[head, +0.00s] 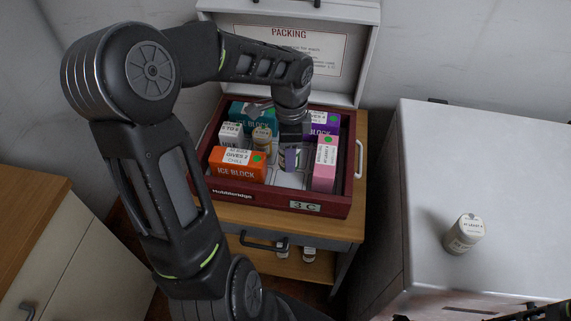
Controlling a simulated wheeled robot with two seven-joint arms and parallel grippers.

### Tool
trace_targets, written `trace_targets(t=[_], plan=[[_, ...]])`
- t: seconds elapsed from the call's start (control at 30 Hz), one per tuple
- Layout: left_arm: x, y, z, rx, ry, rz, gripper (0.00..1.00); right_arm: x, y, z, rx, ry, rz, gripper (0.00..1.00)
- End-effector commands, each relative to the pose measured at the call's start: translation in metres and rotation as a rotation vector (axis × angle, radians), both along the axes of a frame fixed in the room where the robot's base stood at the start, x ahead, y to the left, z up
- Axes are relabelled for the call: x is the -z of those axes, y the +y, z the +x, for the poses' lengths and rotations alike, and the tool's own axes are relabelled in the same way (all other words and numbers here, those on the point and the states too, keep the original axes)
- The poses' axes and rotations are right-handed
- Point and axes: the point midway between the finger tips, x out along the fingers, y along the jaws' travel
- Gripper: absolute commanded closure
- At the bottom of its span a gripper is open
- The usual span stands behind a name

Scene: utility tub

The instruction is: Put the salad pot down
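A dark red crate (237,193) marked 3 C stands open on a wooden-topped unit. My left gripper (290,158) points down into the crate, right of its middle. Its fingers are small and partly hidden by the wrist; I cannot tell whether they hold anything. A small pale pot with a label (262,138) stands in the crate to the left of the gripper. The labels are too small to tell which is the salad pot. My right gripper is not clearly in view.
Ice block cartons line the crate: orange (237,166), teal (254,114), pink (325,165) and purple (324,124). A raised lid with a packing notice (290,48) stands behind. The grey cabinet top (500,160) is mostly clear. Small containers (309,254) sit on the shelf below.

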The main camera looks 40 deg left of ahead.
Motion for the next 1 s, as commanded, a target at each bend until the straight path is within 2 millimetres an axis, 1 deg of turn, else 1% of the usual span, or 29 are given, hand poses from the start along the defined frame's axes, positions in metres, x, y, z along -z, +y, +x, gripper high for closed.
trace_targets(t=[0.03,0.1,0.2,0.57,0.8,0.9,1.0], plan=[[0.011,0.000,-0.001,0.000,0.004,-0.001,0.95,0.001,0.000,0.000,0.000,0.000,0.000,0.64],[0.024,0.000,-0.001,0.000,0.004,-0.002,0.95,0.001,0.000,0.000,0.000,0.000,0.000,0.64],[0.035,0.000,0.000,-0.001,0.003,-0.001,0.95,0.001,0.000,0.000,0.000,0.000,0.000,0.64],[0.039,0.000,0.000,-0.001,0.001,0.001,0.95,0.002,0.000,0.000,0.000,0.000,0.000,0.64],[0.070,0.000,0.000,0.000,0.003,-0.001,0.95,0.004,0.000,0.000,0.000,0.000,0.000,0.64],[0.075,0.000,0.000,-0.001,0.001,0.000,0.95,0.004,0.000,0.000,0.000,0.000,0.000,0.64],[0.075,0.000,0.000,-0.001,0.001,0.001,0.95,0.004,0.000,0.000,0.000,0.000,0.000,0.64]])
